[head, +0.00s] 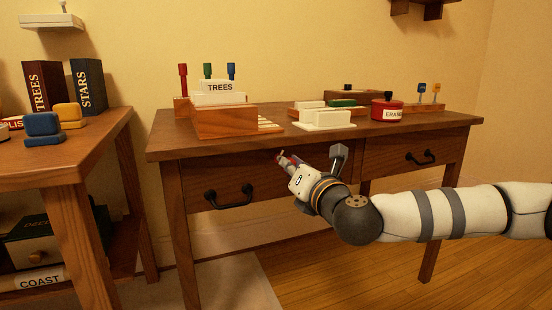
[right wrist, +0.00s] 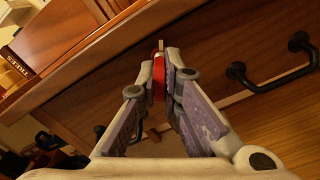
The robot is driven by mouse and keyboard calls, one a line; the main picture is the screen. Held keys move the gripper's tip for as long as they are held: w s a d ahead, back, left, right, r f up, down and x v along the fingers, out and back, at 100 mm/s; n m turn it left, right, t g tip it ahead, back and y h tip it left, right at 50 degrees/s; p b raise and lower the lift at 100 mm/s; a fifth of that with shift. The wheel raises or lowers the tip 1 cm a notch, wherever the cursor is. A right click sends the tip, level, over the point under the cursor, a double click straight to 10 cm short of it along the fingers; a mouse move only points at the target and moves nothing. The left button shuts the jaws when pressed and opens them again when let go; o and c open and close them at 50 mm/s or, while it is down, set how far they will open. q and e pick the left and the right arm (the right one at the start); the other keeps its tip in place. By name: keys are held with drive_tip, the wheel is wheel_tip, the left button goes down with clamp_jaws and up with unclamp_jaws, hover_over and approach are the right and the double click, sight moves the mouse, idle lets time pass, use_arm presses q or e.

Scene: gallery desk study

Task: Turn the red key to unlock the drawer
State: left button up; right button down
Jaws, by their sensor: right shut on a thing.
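My right gripper (head: 284,158) is at the front of the wooden desk (head: 165,150), between the two drawer handles. It is shut on the red key (right wrist: 159,82), which shows between the fingertips in the right wrist view (right wrist: 160,75). The key's pale tip points at the desk front; whether it sits in a keyhole I cannot tell. The left drawer (head: 205,178) and the right drawer (head: 385,160) both look closed. Their black handles show at left (head: 228,197) and right (head: 420,157). My left gripper is not in view.
On the desk top stand a wooden box with a TREES label (head: 220,86), upright red (head: 183,80), green and blue pegs, white blocks (head: 325,119) and a red ERASER pot (head: 387,108). A side table (head: 60,180) with books stands at left. The floor below is open.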

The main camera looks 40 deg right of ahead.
drive_tip(key=shift+r, duration=0.3)
drive_tip(key=shift+f+m+b, duration=0.2)
drive_tip(key=shift+m+b, duration=0.9)
drive_tip(key=shift+m, duration=0.2)
drive_tip(key=shift+r, duration=0.15)
drive_tip(key=shift+m, duration=0.3)
drive_tip(key=shift+f+m+b, duration=0.2)
drive_tip(key=shift+m+b, duration=0.6)
drive_tip(key=shift+b, duration=0.15)
drive_tip(key=shift+r+m+b, duration=0.15)
drive_tip(key=shift+m+b, duration=0.15)
drive_tip(key=shift+m, duration=0.3)
